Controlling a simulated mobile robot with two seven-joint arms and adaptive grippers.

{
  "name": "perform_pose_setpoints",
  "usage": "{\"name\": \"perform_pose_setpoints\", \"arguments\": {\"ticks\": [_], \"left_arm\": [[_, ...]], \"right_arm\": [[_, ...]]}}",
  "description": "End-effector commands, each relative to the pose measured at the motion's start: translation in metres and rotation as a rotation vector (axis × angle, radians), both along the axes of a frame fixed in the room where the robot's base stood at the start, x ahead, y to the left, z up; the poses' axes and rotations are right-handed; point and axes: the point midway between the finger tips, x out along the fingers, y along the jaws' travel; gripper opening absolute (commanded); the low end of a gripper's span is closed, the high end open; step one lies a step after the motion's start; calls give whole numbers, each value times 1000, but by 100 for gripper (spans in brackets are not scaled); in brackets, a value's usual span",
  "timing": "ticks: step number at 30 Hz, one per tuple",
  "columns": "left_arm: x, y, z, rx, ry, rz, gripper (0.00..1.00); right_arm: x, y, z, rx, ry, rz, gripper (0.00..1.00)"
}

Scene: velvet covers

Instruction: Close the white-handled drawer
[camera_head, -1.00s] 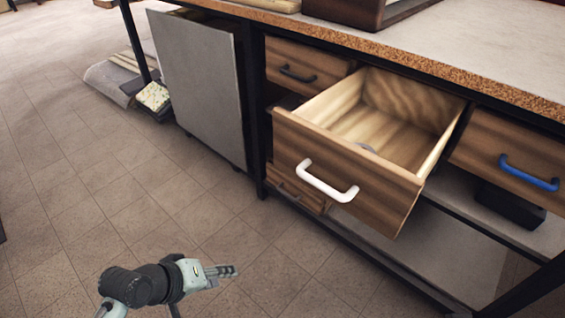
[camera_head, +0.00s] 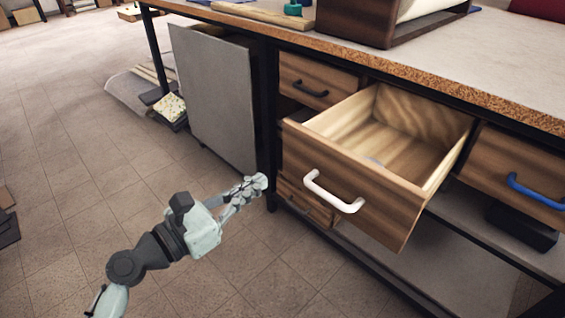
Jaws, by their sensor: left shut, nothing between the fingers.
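The wooden drawer with the white handle (camera_head: 334,192) is pulled out from under the workbench. Its wooden front (camera_head: 375,200) faces me, and its inside (camera_head: 400,150) shows from above, with a small grey thing lying in it. My left gripper (camera_head: 262,182) is shut and empty. It appears to the left of the drawer front and white handle in the picture, apart from them. My right gripper is not in view.
A drawer with a black handle (camera_head: 311,89) and one with a blue handle (camera_head: 537,190) flank it. A grey panel (camera_head: 215,95) stands left of it. The benchtop (camera_head: 470,55) bears a dark wooden box (camera_head: 350,20). The tiled floor (camera_head: 90,210) in front is largely clear.

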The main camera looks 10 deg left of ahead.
Motion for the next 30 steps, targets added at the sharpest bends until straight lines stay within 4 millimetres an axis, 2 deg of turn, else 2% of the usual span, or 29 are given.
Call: {"name": "perform_pose_setpoints", "arguments": {"ticks": [6, 12, 30], "left_arm": [[37, -27, 1, 0, -2, -1, 0], [56, -41, 0, 1, 0, -1, 0], [65, -45, 0, 3, 0, -1, 0]], "right_arm": [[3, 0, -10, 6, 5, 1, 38], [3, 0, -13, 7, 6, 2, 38], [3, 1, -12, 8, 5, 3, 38]]}}
